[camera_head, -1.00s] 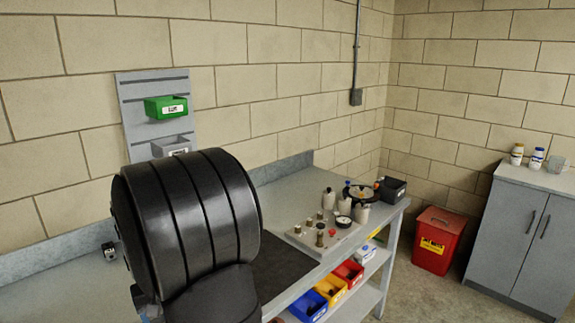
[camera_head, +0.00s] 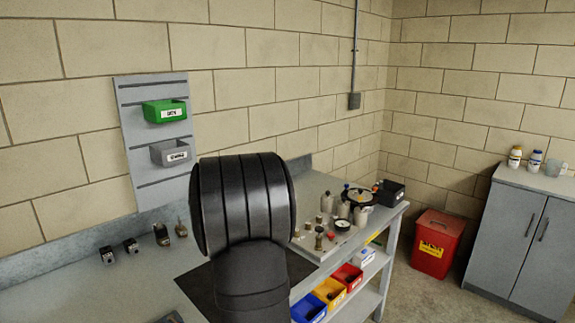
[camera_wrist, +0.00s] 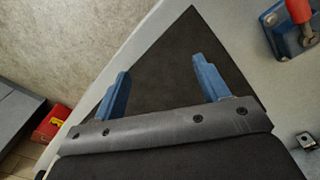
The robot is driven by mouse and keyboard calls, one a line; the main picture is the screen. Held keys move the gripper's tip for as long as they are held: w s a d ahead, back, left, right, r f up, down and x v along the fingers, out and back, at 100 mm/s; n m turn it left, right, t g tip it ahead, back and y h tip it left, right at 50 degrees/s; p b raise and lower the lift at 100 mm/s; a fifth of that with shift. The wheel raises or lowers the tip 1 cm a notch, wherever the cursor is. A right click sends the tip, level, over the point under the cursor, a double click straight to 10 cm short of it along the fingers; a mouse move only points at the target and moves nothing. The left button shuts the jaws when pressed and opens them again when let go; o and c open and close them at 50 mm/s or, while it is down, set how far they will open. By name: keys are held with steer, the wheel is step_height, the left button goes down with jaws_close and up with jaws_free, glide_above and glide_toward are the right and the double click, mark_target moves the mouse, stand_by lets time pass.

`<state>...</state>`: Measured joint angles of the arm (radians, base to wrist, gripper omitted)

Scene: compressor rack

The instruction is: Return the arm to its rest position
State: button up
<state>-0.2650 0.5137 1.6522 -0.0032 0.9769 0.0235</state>
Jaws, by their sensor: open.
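My gripper (camera_wrist: 163,85) shows in the wrist view with its two blue fingers wide apart and nothing between them. It hangs above the black mat (camera_wrist: 165,62) on the grey workbench. In the head view my black arm link covers the middle of the bench and part of the black mat (camera_head: 195,292). The gripper itself is hidden behind the arm there.
A tray of fittings (camera_head: 325,240) and bottles stands on the bench's right part. Small metal parts (camera_head: 162,235) line the back left. A red-handled blue clamp (camera_wrist: 292,28) stands beside the mat. Bins (camera_head: 330,291) sit below; a red container (camera_head: 436,245) is on the floor.

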steer(key=w+d+f+m, duration=0.1)
steer(key=d, duration=0.5)
steer(key=w+d+f+m, duration=0.1)
steer(key=w+d, duration=0.1)
steer(key=d, duration=0.4)
steer(key=shift+w+d+f+m, duration=0.25)
steer(key=shift+d+f+m, duration=0.15)
steer(key=shift+o, duration=0.4)
steer(key=o, duration=0.6)
steer(key=s+a+r+n, duration=0.3)
steer(key=a+r, duration=0.3)
steer(key=a, duration=0.4)
steer(key=s+a+r+n, duration=0.3)
steer(key=a+r, duration=0.4)
steer(key=a, duration=0.2)
steer(key=s+a+r+n, duration=0.35)
steer(key=a+r, duration=0.25)
steer(key=a, duration=0.4)
steer(key=shift+m+t, duration=0.25)
steer(key=shift+t, duration=0.05)
step_height(320, 180, down, 10)
steer(key=shift+w, duration=0.15)
steer(key=r, duration=1)
steer(key=shift+s+a, duration=0.1)
steer(key=shift+s, duration=0.1)
